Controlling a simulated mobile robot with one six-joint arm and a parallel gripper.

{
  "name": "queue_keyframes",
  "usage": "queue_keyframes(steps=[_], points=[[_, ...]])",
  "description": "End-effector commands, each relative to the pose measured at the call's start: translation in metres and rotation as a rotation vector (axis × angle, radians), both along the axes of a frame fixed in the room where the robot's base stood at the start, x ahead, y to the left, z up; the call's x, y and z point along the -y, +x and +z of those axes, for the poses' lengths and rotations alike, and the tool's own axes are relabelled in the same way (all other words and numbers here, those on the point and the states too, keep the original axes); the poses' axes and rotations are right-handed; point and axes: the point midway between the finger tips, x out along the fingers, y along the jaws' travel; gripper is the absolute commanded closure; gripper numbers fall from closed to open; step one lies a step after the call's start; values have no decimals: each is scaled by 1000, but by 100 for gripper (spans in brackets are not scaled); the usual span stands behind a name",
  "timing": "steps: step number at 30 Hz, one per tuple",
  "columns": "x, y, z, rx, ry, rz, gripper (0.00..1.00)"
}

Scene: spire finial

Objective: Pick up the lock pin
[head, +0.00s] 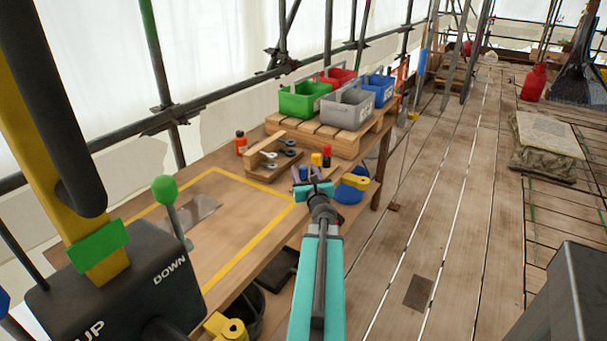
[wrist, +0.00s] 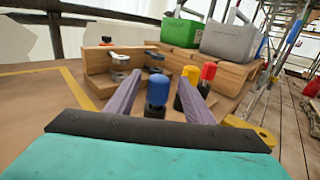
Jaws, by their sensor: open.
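Three upright pins with coloured caps stand on the workbench: a blue-capped pin (wrist: 156,92), a yellow-capped pin (wrist: 188,82) and a red-capped pin (wrist: 208,74). I cannot tell by name which is the lock pin. My gripper (wrist: 160,84) is open, its two grey-purple fingers on either side of the blue-capped pin in the wrist view; whether they reach around it is unclear. The yellow and red pins stand beyond, near the right finger. In the head view my gripper (head: 306,176) partly hides the blue pin, with the yellow pin (head: 316,159) and red pin (head: 327,155) behind.
A wooden rack (head: 265,162) with metal fittings stands left of the pins. Behind is a wooden platform (head: 310,134) with green, grey, red and blue bins. An orange bottle (head: 241,142) stands further left. The yellow-outlined bench area (head: 220,235) is mostly clear.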

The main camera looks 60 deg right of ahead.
Motion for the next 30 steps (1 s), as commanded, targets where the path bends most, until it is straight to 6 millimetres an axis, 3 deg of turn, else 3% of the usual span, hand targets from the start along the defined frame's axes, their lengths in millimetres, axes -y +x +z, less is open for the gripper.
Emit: queue_keyframes(steps=[14, 30], points=[[3, 2, 0, 0, 0, -1, 52], [31, 31, -1, 1, 1, 0, 52]])
